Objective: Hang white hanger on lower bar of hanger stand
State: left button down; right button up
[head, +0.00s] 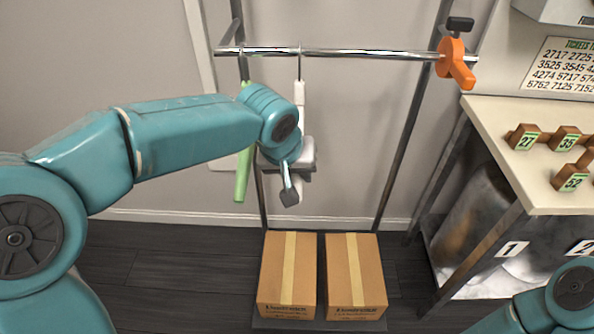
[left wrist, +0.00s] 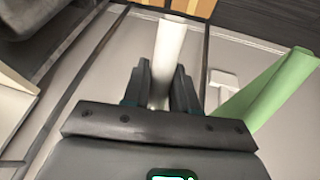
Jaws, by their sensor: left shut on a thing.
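The white hanger (head: 299,94) is seen edge-on below the lower bar (head: 350,53) of the hanger stand. Its thin metal hook reaches up to the bar and seems to meet it; I cannot tell whether it bears on the bar. My left gripper (head: 291,182) is shut on the white hanger, which hides partly behind my wrist. In the left wrist view the white hanger (left wrist: 168,58) runs between the two fingers (left wrist: 160,88). My right gripper is out of view; only part of my right arm shows at the bottom right.
A green hanger (head: 243,172) hangs just left of the white one, close to my wrist. An orange clamp (head: 455,66) sits at the bar's right end. Two cardboard boxes (head: 287,272) stand below. A table (head: 500,112) with number tags is at right. The bar's middle is clear.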

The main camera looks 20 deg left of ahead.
pick_arm(q)
jog(key=c, duration=0.8)
grip_release()
jog(key=shift+r, duration=0.1)
jog(key=p+v, duration=0.4)
jog(key=v, duration=1.2)
jog(key=shift+s, duration=0.2)
jog(key=shift+s, duration=0.1)
